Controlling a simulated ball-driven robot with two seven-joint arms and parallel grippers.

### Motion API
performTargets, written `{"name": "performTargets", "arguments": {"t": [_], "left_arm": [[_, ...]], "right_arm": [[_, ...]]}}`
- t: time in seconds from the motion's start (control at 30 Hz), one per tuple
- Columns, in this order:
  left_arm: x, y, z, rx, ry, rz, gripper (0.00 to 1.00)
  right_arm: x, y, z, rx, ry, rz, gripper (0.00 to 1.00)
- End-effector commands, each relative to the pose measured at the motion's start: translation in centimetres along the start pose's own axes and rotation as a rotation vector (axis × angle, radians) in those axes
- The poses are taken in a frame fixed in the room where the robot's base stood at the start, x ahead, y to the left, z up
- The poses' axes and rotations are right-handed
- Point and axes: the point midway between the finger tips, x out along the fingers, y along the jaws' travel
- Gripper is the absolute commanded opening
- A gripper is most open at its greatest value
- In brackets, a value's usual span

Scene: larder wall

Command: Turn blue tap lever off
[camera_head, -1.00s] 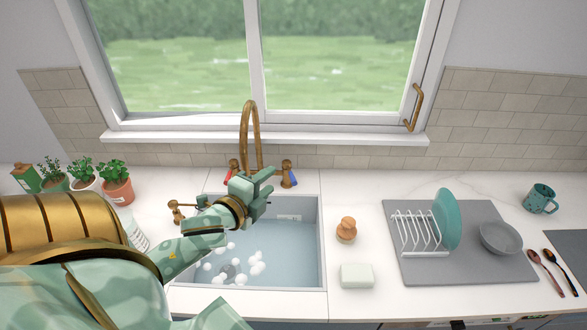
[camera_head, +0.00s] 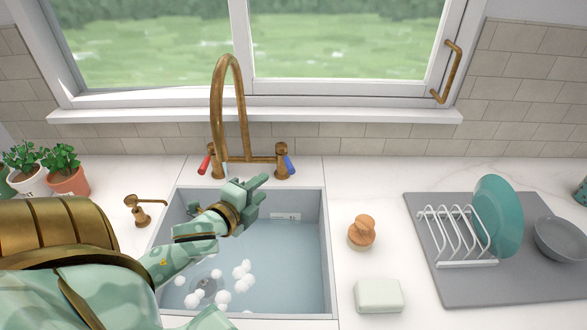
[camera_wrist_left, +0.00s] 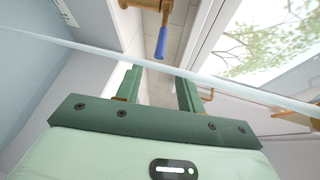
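The blue tap lever (camera_head: 290,165) is on the right brass valve of the tap (camera_head: 231,100), behind the sink. It slants down from the valve. In the left wrist view the blue lever (camera_wrist_left: 161,42) lies beyond the fingertips, roughly in line with the gap between them. My left gripper (camera_head: 262,190) is over the back of the sink, in front of and left of the lever, apart from it. Its fingers (camera_wrist_left: 158,88) are spread, with nothing between them. A pale translucent streak, perhaps running water, crosses the left wrist view. My right gripper is out of view.
A red lever (camera_head: 205,164) is on the left valve. The sink (camera_head: 323,250) holds water and white suds. A brass dispenser (camera_head: 138,210) is left of it; a brush (camera_head: 361,232), a soap block (camera_head: 379,295) and a dish rack (camera_head: 467,263) are to the right.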

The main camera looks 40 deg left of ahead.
Motion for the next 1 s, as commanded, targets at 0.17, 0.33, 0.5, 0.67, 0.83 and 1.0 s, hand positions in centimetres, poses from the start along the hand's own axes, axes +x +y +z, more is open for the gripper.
{"name": "performTargets", "arguments": {"t": [0.17, 0.33, 0.5, 0.67, 0.83, 1.0], "left_arm": [[1.8, -0.1, 0.0, -0.001, 0.001, -0.003, 0.38], [5.9, -0.1, 0.0, 0.0, 0.0, -0.004, 0.38], [10.3, 0.1, 0.0, -0.001, -0.001, -0.003, 0.38], [13.6, 0.0, 0.0, 0.0, 0.0, -0.002, 0.38], [15.7, 0.1, 0.0, 0.001, 0.0, 0.0, 0.38], [16.2, 0.0, 0.0, 0.0, 0.0, 0.0, 0.38]], "right_arm": [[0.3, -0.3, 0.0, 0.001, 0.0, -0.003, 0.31], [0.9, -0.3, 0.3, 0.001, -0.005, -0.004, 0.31], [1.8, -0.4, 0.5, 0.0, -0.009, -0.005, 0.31], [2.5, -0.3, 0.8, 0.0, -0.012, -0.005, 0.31], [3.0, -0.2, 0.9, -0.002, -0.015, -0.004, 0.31], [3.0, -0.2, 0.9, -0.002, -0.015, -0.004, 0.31]]}}
